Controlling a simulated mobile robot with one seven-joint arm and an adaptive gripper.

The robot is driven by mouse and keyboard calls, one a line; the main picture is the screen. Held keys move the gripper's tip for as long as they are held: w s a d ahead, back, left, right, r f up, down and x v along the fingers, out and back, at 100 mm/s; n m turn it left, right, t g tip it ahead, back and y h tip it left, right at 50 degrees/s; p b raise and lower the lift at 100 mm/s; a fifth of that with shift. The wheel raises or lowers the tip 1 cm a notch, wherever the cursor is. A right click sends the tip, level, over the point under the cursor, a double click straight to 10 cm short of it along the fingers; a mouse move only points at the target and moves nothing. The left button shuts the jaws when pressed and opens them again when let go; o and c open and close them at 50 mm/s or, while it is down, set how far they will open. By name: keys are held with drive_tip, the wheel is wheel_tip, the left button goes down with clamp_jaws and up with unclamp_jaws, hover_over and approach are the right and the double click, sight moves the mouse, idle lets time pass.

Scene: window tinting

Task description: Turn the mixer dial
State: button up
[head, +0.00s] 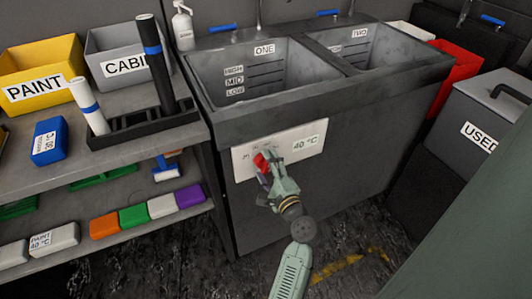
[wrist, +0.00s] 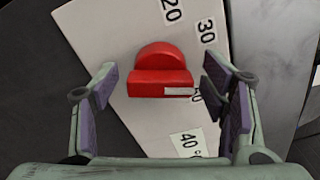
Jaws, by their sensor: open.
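The red mixer dial (wrist: 160,72) sits on a white panel (wrist: 105,40) in the wrist view. Its raised bar lies level in the picture, with a white mark at the right end pointing toward a partly hidden number beside my right finger. The numbers 20 and 30 show above that. My gripper (wrist: 161,84) is open, its fingers on either side of the dial with visible gaps. In the head view the dial (head: 260,161) shows red at the tip of my gripper (head: 268,170), which partly covers it. A 40 °C label (head: 305,144) is on the panel's right.
The panel is on the front of a double sink (head: 340,120), with basins labelled ONE and TWO. A shelf (head: 140,190) with bins, rolls and coloured blocks stands to the left. A grey USED bin (head: 475,110) and a red container (head: 455,72) are to the right.

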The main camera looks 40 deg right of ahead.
drive_tip(key=v, duration=1.2)
drive_tip(key=shift+s, duration=0.1)
idle(0.4)
